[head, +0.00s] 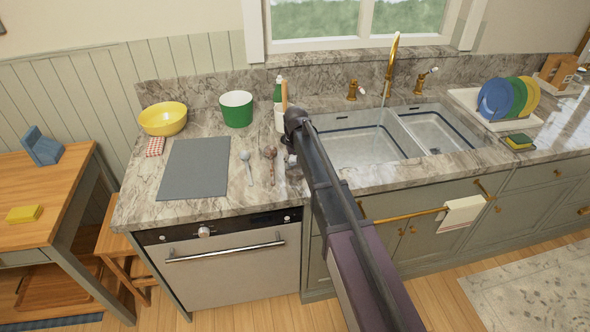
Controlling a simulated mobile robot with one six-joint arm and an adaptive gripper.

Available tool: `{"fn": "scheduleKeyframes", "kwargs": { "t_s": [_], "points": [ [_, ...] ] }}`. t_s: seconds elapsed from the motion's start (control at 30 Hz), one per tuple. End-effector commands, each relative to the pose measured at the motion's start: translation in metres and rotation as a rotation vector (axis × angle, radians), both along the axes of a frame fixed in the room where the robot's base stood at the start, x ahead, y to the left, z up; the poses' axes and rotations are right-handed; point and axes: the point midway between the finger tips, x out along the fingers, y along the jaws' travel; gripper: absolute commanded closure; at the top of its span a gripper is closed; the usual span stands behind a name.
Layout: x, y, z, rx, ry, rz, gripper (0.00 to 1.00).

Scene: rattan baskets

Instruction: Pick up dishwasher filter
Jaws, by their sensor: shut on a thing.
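My gripper (290,150) is at the end of my arm, low over the counter left of the sink. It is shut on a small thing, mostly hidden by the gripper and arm. A small pale grey bit shows at its tip; I take it to be the dishwasher filter (292,160), but its shape is too small to make out. I cannot tell whether it touches the counter.
A spoon (246,166) and a brownish utensil (270,164) lie just left of my gripper, beside a grey mat (193,168). A green pot (237,111), yellow bowl (163,120) and bottle (279,90) stand behind. The double sink (362,150) is right.

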Motion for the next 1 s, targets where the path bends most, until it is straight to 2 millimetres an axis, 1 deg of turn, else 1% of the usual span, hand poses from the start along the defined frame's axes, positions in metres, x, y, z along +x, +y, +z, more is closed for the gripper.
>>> {"fn": "scheduleKeyframes", "kwargs": {
  "t_s": [0.17,0.37,0.57,0.8,0.83,1.0],
  "points": [
    [0.000,0.000,0.001,0.000,0.000,0.000,0.81],
    [0.000,0.000,0.007,0.000,0.000,0.000,0.81],
    [0.000,0.000,0.021,0.000,0.000,0.001,0.81],
    [-0.001,0.000,0.042,0.000,0.000,0.001,0.81],
    [-0.013,-0.005,0.038,0.000,0.000,0.000,0.81],
    [-0.048,-0.022,0.040,0.000,0.000,0.000,0.81]
  ]
}}
